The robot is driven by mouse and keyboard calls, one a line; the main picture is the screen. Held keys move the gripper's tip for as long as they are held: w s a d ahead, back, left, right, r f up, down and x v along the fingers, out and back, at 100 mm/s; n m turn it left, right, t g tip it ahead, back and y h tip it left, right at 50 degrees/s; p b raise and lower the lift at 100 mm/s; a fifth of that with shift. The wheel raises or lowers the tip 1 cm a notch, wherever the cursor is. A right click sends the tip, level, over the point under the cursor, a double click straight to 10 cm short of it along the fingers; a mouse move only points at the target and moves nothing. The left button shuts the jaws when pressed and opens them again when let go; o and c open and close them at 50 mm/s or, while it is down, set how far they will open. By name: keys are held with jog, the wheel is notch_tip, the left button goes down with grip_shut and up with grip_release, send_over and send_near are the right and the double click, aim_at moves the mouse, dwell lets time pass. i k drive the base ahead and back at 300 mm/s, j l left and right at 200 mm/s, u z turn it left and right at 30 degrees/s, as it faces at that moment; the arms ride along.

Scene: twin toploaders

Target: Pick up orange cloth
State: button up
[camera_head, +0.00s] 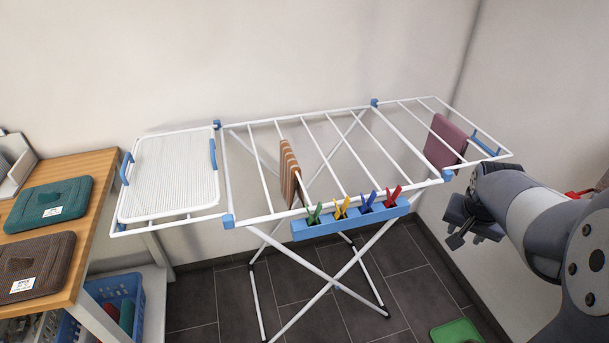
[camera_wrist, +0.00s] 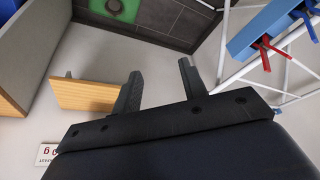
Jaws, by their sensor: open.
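The only orange-toned cloth is an orange-brown cloth with pale stripes (camera_head: 289,172), hanging folded over a bar of the white drying rack (camera_head: 262,219), left of its middle. A mauve cloth (camera_head: 445,142) hangs near the rack's right end. My gripper (camera_head: 457,228) is at the right of the rack, near its front right side, well apart from the striped cloth. In the wrist view my gripper (camera_wrist: 159,80) has its two fingers spread with nothing between them. Neither cloth shows in the wrist view.
A blue holder (camera_head: 327,229) with several coloured pegs sits on the rack's front edge. A white ribbed tray (camera_head: 170,172) lies at the rack's left end. A wooden table (camera_head: 84,232) with green and brown folded items stands left. A green item (camera_head: 457,332) is on the floor.

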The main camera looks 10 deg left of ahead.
aim_at(289, 183)
jog(key=i+j+u, duration=0.1)
jog(key=i, duration=1.05)
jog(key=i+u, duration=0.1)
jog(key=u, duration=1.5)
